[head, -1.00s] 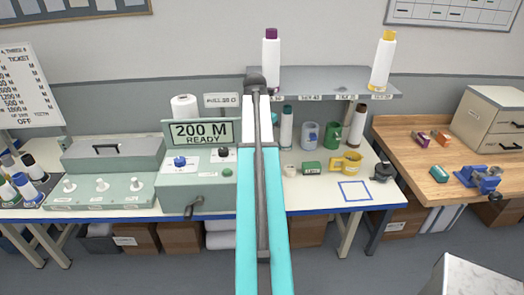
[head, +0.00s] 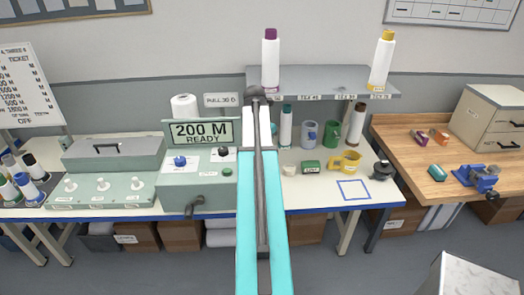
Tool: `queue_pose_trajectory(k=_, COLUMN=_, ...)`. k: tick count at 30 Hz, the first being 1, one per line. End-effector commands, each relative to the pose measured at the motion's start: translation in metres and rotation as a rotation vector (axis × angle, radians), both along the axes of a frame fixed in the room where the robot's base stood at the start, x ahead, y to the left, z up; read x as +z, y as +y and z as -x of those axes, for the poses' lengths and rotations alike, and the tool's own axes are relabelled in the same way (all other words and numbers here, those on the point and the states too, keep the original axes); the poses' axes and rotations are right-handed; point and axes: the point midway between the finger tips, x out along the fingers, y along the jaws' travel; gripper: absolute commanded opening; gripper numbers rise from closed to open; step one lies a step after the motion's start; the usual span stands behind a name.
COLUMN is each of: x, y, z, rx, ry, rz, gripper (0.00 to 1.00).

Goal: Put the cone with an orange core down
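No cone with a clearly orange core shows in the head view. A white cone with a purple top (head: 271,60) and one with a yellow top (head: 382,62) stand upright on the raised shelf. Below the shelf, a cone with a teal top (head: 286,127) and one with a brown top (head: 356,124) stand on the bench. My gripper (head: 258,92) is at the far end of my arm, in front of the shelf's left end. It is seen from behind; its fingers and anything in them are hidden.
A blue square outline (head: 354,190) on the bench is empty. A green-grey machine (head: 197,182) is left of my arm. Several cones (head: 27,180) lie tilted at far left. A wooden bench (head: 418,178) is at right.

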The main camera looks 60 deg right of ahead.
Motion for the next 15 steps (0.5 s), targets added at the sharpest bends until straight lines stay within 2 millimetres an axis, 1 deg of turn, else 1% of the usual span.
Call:
queue_pose_trajectory(k=9, x=-0.0026, y=0.0003, z=-0.0003, rx=0.001, ry=0.0, rz=0.0, gripper=0.26)
queue_pose_trajectory(k=10, x=-0.0029, y=0.0004, z=-0.0005, rx=0.001, ry=0.0, rz=0.0, gripper=0.54)
queue_pose_trajectory(k=13, x=-0.0025, y=0.0003, z=-0.0006, rx=0.001, ry=0.0, rz=0.0, gripper=0.71)
queue_pose_trajectory(k=15, x=-0.0025, y=0.0004, z=-0.0006, rx=0.001, ry=0.0, rz=0.0, gripper=0.71)
